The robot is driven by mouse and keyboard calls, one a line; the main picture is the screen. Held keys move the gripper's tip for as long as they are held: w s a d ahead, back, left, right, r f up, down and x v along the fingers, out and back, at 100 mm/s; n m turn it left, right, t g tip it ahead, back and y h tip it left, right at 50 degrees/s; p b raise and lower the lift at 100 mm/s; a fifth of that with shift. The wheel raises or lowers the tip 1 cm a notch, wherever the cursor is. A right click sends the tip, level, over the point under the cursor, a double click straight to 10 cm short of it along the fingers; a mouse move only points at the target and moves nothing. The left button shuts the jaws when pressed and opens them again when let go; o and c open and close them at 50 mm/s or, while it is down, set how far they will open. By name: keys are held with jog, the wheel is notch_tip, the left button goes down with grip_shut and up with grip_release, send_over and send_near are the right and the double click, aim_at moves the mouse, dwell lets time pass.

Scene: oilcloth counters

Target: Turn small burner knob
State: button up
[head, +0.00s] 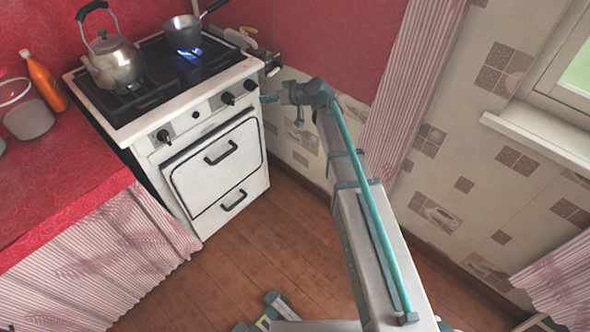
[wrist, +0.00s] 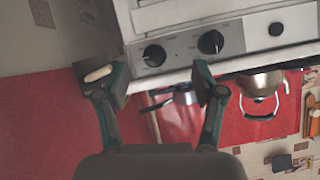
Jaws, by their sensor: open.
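The white stove's front panel carries black knobs: one at the left (head: 163,136), a middle knob (head: 228,98) and a right-hand knob (head: 250,85). No readable label shows which is the small burner knob. My gripper (head: 269,98) is beside the panel's right end, apart from the knobs as far as I see. The wrist view is upside down. There my gripper (wrist: 160,80) is open and empty, its fingers spread below the right-hand knob (wrist: 154,55). The middle knob (wrist: 211,42) is just beyond the other finger. A small round button (wrist: 276,29) is further along.
A saucepan (head: 183,33) stands over a blue flame (head: 189,53) on the hob. A metal kettle (head: 112,60) stands at the hob's left. An orange bottle (head: 46,85) is on the red counter (head: 70,170).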

jog(key=s+d+f+m+g+h, duration=0.2)
jog(key=s+d+f, duration=0.1)
jog(key=s+f, duration=0.4)
jog(key=s+d+f+m+g+h, duration=0.2)
jog(key=s+d+f, duration=0.2)
jog(key=s+f, duration=0.4)
jog(key=shift+s+d+f+g+p, duration=0.3)
jog(key=shift+f+p, duration=0.1)
jog(key=shift+f, duration=2.25)
jog(key=s+d+f+m+g+h, duration=0.15)
jog(key=s+d+f, duration=0.25)
jog(key=s+f, duration=0.65)
jog(key=s+d+f+g+h, duration=0.1)
jog(key=s+d+f+g, duration=0.25)
jog(key=s+f, duration=0.7)
jog(key=s+d+m+g+h, duration=0.1)
jog(key=s+d, duration=0.3)
jog(key=s, duration=0.9)
jog(key=s+d+f+m+g+h, duration=0.1)
jog(key=s+d+g, duration=0.3)
jog(key=s, duration=0.8)
jog(key=shift+s+d+h, duration=0.4)
jog(key=shift+d+h, duration=0.05)
jog(key=shift+d, duration=0.05)
